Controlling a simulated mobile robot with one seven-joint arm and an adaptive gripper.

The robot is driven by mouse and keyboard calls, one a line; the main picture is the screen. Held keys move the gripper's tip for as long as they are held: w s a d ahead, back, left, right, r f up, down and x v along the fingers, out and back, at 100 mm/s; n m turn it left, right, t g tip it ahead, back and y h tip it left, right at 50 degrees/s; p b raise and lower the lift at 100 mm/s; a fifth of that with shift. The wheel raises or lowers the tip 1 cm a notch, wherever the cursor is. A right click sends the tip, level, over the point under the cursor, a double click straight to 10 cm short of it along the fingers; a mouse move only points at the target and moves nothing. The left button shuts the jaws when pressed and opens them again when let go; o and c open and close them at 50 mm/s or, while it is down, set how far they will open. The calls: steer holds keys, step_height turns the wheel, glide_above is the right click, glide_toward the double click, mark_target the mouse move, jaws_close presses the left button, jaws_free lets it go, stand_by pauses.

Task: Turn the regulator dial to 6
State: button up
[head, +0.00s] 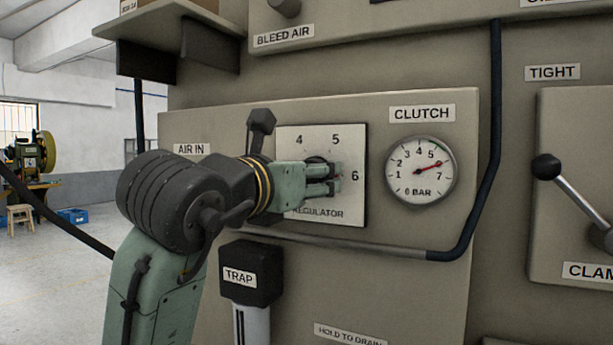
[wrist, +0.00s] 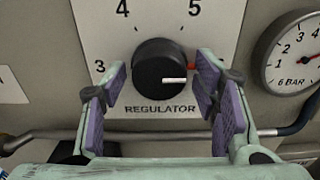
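The black round regulator dial (wrist: 160,68) sits on a white plate (wrist: 160,22) marked REGULATOR, with 3, 4 and 5 visible in the wrist view. Its white pointer line (wrist: 174,80) points right, slightly below a red mark (wrist: 191,65). The 6 (head: 355,176) shows at the plate's right in the head view; my right finger hides it in the wrist view. My gripper (wrist: 161,77) is open, with one purple-padded finger on each side of the dial and gaps visible between. In the head view my gripper (head: 338,178) covers most of the dial.
A 6 BAR gauge (head: 420,171) is right of the plate, its red needle pointing right and slightly up, near 6. A pipe (head: 340,243) runs below and bends up at the right. A trap (head: 250,273) stands below my gripper. A clamp lever (head: 570,182) is far right.

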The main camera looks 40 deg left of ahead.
steer(key=shift+o, duration=0.8)
steer(key=shift+s, duration=0.1)
steer(key=v, duration=1.2)
